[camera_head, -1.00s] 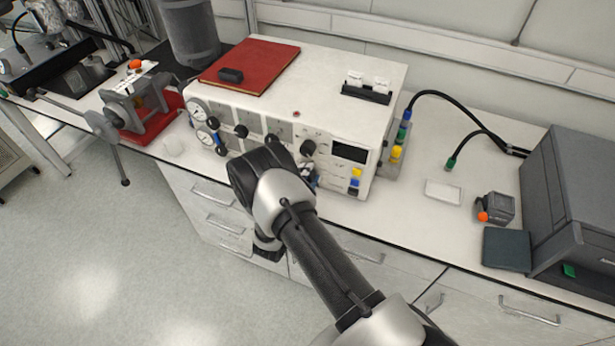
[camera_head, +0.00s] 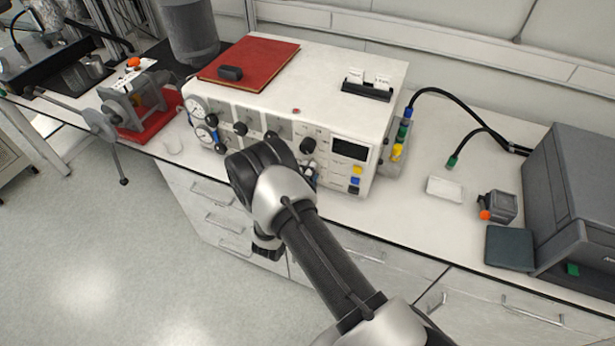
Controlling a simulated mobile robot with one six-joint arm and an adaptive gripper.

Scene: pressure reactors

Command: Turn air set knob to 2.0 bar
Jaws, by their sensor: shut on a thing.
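The white control unit (camera_head: 350,106) stands on the bench with its front panel towards me. Two round gauges, an upper one (camera_head: 196,107) and a lower one (camera_head: 204,135), sit at the panel's left end. Several black knobs run along the panel, among them one near the gauges (camera_head: 240,128) and a larger one beside the display (camera_head: 308,145). The gauge readings and knob labels are too small to read. My arm's dark joint covers the lower middle of the panel.
A red book (camera_head: 248,64) with a small black object lies on the unit. A black display (camera_head: 349,149) and coloured buttons are at the panel's right. Hoses (camera_head: 450,98) run right to a grey machine (camera_head: 575,200). A vise-like device (camera_head: 133,100) stands left.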

